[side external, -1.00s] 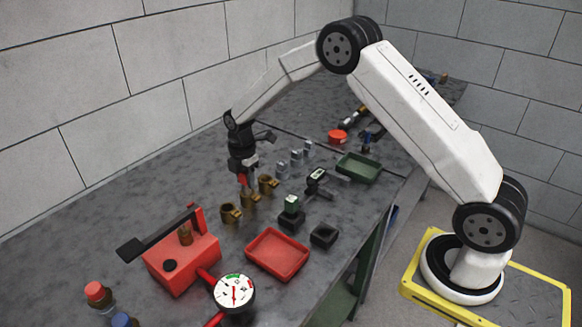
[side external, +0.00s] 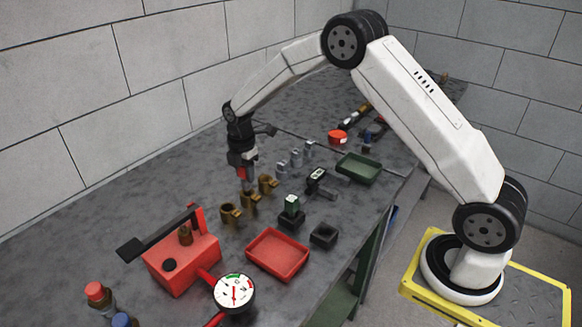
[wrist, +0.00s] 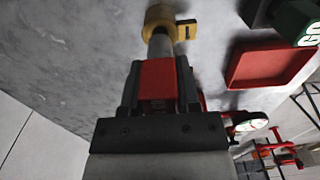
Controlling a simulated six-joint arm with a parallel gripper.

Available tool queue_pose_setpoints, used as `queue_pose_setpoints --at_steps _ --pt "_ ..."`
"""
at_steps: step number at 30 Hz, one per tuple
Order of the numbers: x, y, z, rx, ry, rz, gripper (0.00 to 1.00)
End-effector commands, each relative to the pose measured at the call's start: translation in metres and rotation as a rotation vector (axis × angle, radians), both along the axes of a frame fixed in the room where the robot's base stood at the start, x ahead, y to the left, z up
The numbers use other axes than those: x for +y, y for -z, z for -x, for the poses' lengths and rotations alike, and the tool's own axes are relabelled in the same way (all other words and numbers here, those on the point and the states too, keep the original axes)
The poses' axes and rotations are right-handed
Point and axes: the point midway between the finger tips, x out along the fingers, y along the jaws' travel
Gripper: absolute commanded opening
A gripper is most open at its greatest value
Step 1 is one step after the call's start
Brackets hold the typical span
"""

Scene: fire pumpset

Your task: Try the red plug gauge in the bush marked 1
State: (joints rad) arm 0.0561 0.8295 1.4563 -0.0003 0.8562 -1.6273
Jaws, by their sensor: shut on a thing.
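My gripper (side external: 243,165) is shut on the red plug gauge (side external: 245,174) and holds it upright over the middle one of three brass bushes (side external: 249,201). In the wrist view the gauge's red handle (wrist: 157,80) sits between my fingers, and its pale steel pin (wrist: 160,46) points at a brass bush (wrist: 160,14). The pin's end is at or just above the bush mouth; I cannot tell whether it is inside. The other bushes stand at the near left (side external: 229,213) and far right (side external: 267,184). Their number marks are too small to read.
A green gauge (side external: 291,205) stands in a dark holder, with an empty black holder (side external: 323,235) beside it. A red tray (side external: 277,254), a red pump box (side external: 181,262) and a dial gauge (side external: 233,291) are nearer. Grey fittings (side external: 296,157) and a green tray (side external: 358,168) lie beyond.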

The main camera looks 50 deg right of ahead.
Motion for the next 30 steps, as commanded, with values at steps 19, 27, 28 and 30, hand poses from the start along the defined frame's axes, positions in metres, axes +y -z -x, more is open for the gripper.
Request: queue_pose_setpoints --at_steps 19,27,28,30 --pt "0.0 -0.013 -0.001 -0.002 0.0 0.0 0.0" --pt "0.0 -0.014 0.0 -0.002 0.0 0.0 0.0" --pt "0.0 -0.014 0.0 -0.002 0.0 0.0 0.0" --pt "0.0 -0.014 0.0 -0.002 0.0 0.0 0.0"
